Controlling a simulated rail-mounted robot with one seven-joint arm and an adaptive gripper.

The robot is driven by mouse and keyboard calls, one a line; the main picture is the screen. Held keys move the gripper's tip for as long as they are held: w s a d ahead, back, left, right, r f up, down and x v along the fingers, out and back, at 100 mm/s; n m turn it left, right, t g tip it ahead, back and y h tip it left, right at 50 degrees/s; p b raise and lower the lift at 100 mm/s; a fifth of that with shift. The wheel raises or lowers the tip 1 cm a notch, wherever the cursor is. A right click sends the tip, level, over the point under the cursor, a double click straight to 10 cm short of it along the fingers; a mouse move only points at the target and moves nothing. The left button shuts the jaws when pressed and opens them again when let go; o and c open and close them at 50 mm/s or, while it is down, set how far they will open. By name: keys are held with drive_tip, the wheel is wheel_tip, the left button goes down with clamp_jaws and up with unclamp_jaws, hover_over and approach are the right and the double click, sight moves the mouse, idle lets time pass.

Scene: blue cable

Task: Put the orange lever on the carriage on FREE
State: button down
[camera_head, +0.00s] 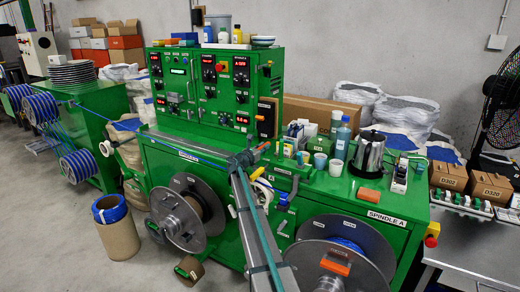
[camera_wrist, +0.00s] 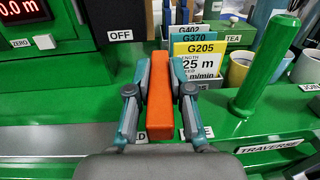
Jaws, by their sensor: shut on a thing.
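The orange lever (camera_wrist: 160,98) stands upright in the middle of the wrist view, between the two fingers of my gripper (camera_wrist: 161,75). The fingers are closed against its sides. Below it, two white labels on the green carriage are partly hidden by my fingers: the left one (camera_wrist: 133,140) ends in "LD", and the right one (camera_wrist: 208,131) shows only an "E". I cannot tell which label the lever points at. In the head view, my gripper (camera_head: 246,157) is at the front of the green machine, with an orange bit showing beside it.
A green post (camera_wrist: 263,75) rises right of my gripper, beside cards marked G205 (camera_wrist: 200,58) and several cups. A TRAVERSE label (camera_wrist: 270,146) is at lower right. In the head view, a large spool (camera_head: 340,255) and a kettle (camera_head: 369,152) are to the right.

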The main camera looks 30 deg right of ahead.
drive_tip(key=c, duration=1)
unclamp_jaws()
drive_tip(key=shift+c, duration=0.2)
drive_tip(key=shift+a, duration=0.1)
drive_tip(key=v, duration=1.2)
